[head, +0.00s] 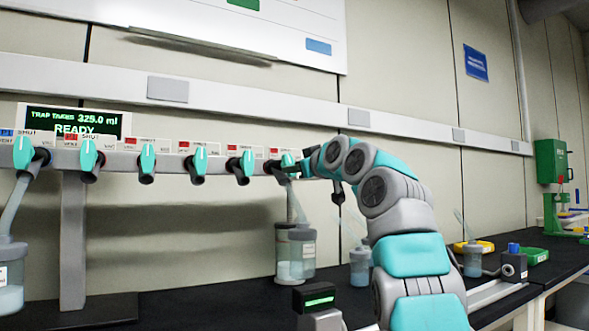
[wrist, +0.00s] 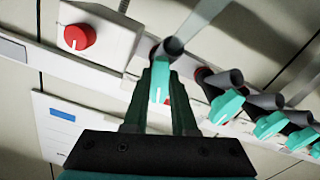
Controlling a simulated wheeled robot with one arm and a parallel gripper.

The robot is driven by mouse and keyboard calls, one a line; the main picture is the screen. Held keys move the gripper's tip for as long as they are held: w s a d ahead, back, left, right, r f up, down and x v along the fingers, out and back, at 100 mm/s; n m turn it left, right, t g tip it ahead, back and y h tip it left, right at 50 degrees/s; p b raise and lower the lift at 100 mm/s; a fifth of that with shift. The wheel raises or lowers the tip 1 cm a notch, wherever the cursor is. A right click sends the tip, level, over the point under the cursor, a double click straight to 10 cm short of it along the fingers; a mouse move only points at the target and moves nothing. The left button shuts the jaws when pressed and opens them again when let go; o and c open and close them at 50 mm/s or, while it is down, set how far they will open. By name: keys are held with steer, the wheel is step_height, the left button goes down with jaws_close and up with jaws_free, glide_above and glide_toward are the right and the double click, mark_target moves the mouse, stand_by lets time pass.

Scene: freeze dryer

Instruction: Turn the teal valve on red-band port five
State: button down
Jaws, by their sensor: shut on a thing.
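A grey manifold (head: 115,161) carries a row of teal valves, each with a small label. Most labels show a red band; the far left one is blue. My gripper (head: 290,168) is at the rightmost visible valve (head: 287,160), whose label has a red band. In the wrist view my gripper (wrist: 160,78) has its fingers on either side of the teal valve handle (wrist: 159,88), shut on it. A bit of red shows beside the handle. In the head view my gripper partly hides this valve; I cannot read a port number there.
A jar (head: 299,262) with pale liquid stands below the gripped valve, another jar (head: 10,285) at far left. A display (head: 75,121) reads "READY". In the wrist view a red knob (wrist: 79,37) sits near the gripper. Neighbouring valves (wrist: 226,106) are close beside it.

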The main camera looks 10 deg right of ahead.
steer(key=shift+a+m, duration=0.1)
steer(key=shift+m, duration=1.6)
steer(key=c, duration=0.7)
jaws_free()
steer(key=shift+s, duration=0.1)
steer(key=shift+b+v, duration=1.2)
steer(key=shift+v, duration=2.65)
